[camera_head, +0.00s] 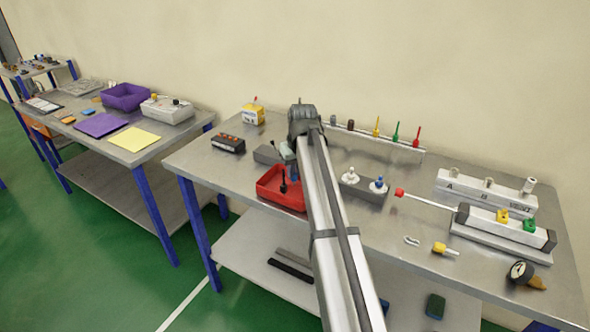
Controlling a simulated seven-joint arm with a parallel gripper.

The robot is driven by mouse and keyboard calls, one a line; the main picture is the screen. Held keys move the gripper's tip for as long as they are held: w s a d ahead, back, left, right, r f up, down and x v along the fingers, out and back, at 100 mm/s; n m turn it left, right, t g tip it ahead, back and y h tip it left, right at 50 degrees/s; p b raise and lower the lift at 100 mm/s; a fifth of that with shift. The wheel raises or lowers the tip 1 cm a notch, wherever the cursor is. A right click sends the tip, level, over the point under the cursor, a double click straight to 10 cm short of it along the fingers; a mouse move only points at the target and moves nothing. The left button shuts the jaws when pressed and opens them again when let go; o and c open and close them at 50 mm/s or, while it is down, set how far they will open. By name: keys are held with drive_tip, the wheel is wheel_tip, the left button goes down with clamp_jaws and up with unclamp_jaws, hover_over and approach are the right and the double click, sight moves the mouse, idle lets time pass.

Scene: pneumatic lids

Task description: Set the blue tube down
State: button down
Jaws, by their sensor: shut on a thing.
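My arm reaches up from the bottom of the view over the near part of the metal workbench (232,178). My gripper (291,160) hangs at the arm's far end, above the back right part of the red tray (273,193). A small blue piece (295,173), which looks like the blue tube, shows at the fingertips, and the gripper appears shut on it. The arm and gripper hide part of it, and I cannot tell whether its lower end touches the tray. A dark upright thing (283,184) stands in the tray just left of it.
A grey block with two fittings (362,190) stands right of my arm. Behind is a rack (405,143) with coloured tools. A cylinder with a red-tipped rod (425,199) lies right. A black box (228,144) stands left. Bare bench lies left of the tray.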

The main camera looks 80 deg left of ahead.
drive_tip(key=shift+f, duration=0.15)
drive_tip(key=c, duration=1)
unclamp_jaws()
drive_tip(key=shift+c, duration=0.2)
drive_tip(key=v, duration=1.2)
